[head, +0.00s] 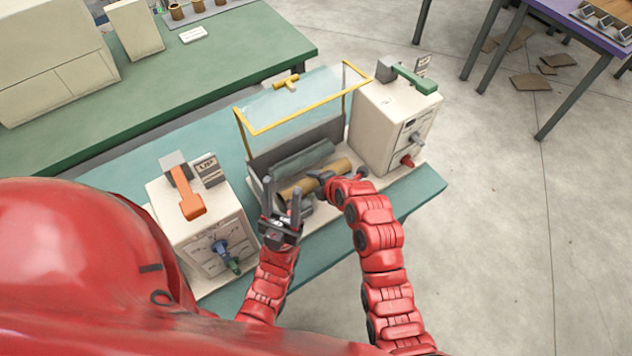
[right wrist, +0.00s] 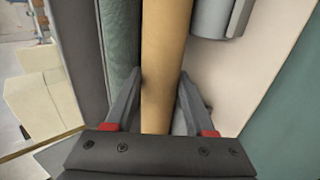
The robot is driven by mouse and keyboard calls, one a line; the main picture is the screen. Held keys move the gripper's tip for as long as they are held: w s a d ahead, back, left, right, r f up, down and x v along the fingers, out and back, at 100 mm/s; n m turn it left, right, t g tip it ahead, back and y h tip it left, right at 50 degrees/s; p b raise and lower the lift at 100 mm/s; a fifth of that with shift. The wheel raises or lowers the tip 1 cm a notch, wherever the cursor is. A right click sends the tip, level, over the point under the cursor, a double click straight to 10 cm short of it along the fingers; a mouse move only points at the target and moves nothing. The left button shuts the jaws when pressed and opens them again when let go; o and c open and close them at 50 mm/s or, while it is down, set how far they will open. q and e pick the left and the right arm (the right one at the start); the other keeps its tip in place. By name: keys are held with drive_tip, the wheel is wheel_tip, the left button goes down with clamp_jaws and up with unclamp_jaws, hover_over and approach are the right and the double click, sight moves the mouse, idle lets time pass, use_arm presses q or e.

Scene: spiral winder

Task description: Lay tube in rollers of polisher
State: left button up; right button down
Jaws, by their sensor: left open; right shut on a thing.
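A tan tube (head: 298,188) lies across the polisher's bay, along the dark teal roller (head: 303,159), in the head view. My right gripper (head: 318,177) is shut on the tube near its middle. In the right wrist view the tube (right wrist: 166,55) runs between its two fingers, with the green roller (right wrist: 121,50) to its left and a grey cylinder (right wrist: 211,18) to its right. I cannot tell whether the tube rests on the rollers. My left gripper (head: 283,205) is open and empty, fingers pointing up, in front of the tube's left end.
A clear guard with a yellow frame (head: 293,122) stands raised behind the rollers. The left housing (head: 200,225) has an orange lever (head: 190,205); the right housing (head: 385,125) has a green lever (head: 413,79). A green table (head: 240,50) stands behind; open floor lies to the right.

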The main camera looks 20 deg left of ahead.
drive_tip(key=shift+r, duration=0.1)
drive_tip(key=shift+c, duration=0.8)
unclamp_jaws()
drive_tip(key=shift+s+d+r, duration=0.15)
drive_tip(key=shift+d+r, duration=0.2)
drive_tip(key=shift+r, duration=0.1)
drive_tip(key=v, duration=1.6)
drive_tip(key=shift+s+d, duration=0.1)
drive_tip(key=shift+s, duration=0.05)
wheel_tip(320, 180, up, 7)
drive_tip(key=p, duration=0.6)
drive_tip(key=shift+p, duration=0.4)
